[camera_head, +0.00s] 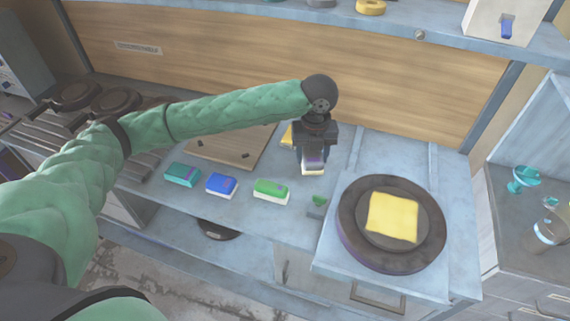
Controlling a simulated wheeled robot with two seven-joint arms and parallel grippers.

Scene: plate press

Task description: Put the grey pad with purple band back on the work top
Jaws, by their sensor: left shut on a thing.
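My left gripper (313,157) points down over the work top (247,213), behind the row of coloured pads. It is shut on a small pad (313,166) with a purple band and a pale lower part. The gripper hides most of this pad. I cannot tell whether the pad touches the work top. My right gripper is not in view.
A teal pad (182,175), a blue pad (221,185) and a green pad (271,191) lie along the work top. A yellow piece (287,135) is partly hidden behind my gripper. A round dark plate (351,243) with a yellow square (393,217) stands at right. A wooden board (225,150) lies behind.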

